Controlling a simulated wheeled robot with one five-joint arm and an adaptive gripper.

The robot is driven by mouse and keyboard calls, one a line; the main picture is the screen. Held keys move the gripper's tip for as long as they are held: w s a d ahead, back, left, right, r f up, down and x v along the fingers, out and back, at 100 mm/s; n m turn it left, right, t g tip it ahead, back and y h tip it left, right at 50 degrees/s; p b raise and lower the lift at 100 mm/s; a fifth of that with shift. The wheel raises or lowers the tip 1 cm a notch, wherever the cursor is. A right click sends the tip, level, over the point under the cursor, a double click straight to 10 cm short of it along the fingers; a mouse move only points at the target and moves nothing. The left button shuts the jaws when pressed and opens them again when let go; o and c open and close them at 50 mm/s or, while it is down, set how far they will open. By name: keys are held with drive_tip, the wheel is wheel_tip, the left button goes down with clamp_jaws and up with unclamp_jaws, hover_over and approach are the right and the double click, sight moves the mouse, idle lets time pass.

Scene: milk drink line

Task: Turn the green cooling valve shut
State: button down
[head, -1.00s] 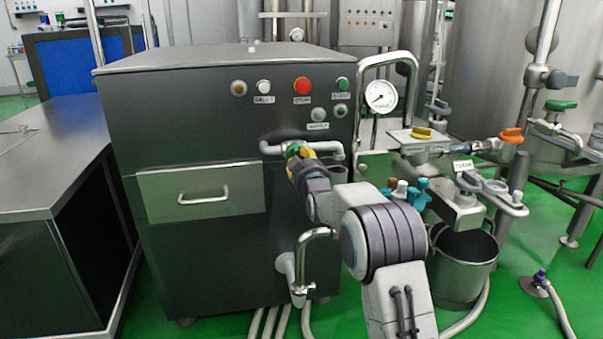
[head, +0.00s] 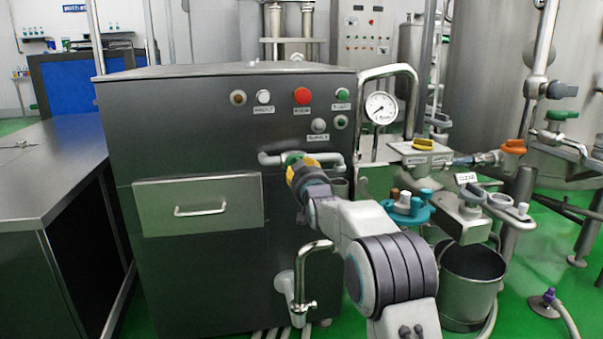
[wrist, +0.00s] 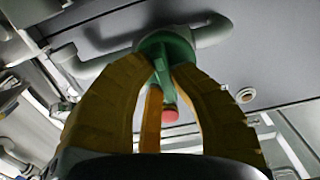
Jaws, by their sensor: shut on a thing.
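The green cooling valve (head: 292,157) sits on a pale pipe (head: 330,158) on the front of the dark metal cabinet. My gripper (head: 299,171) is at the valve, its yellow fingers closed around the green handle. The wrist view shows the valve's green round body (wrist: 167,42) against the pipe, with its handle between my gripper's fingers (wrist: 165,80). The fingers hide part of the handle. A red round end shows below the handle in the wrist view.
The cabinet front has a drawer (head: 198,203), several buttons, and a curved metal spout (head: 304,270) below the valve. A pressure gauge (head: 381,108) stands to the right. Further right are a teal valve cluster (head: 405,213), an orange-handled valve (head: 513,147) and a metal bucket (head: 470,282).

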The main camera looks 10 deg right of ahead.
drive_tip(key=shift+a+r, duration=0.15)
drive_tip(key=shift+r, duration=0.05)
drive_tip(key=c, duration=1.1)
unclamp_jaws()
drive_tip(key=shift+f, duration=0.2)
drive_tip(key=s, duration=1.2)
drive_tip(key=s+r+g+p, duration=0.4)
drive_tip(key=s+r+p, duration=0.4)
drive_tip(key=s+p, duration=0.6)
drive_tip(key=s+r+g+p, duration=0.5)
drive_tip(key=s+r+p, duration=0.3)
drive_tip(key=s+p, duration=0.5)
drive_tip(key=s+r+g+p, duration=0.5)
drive_tip(key=s+r+p, duration=0.3)
drive_tip(key=s+p, duration=0.6)
drive_tip(key=shift+s+r+p, duration=0.15)
drive_tip(key=shift+s+p, duration=0.15)
drive_tip(key=shift+p, duration=0.15)
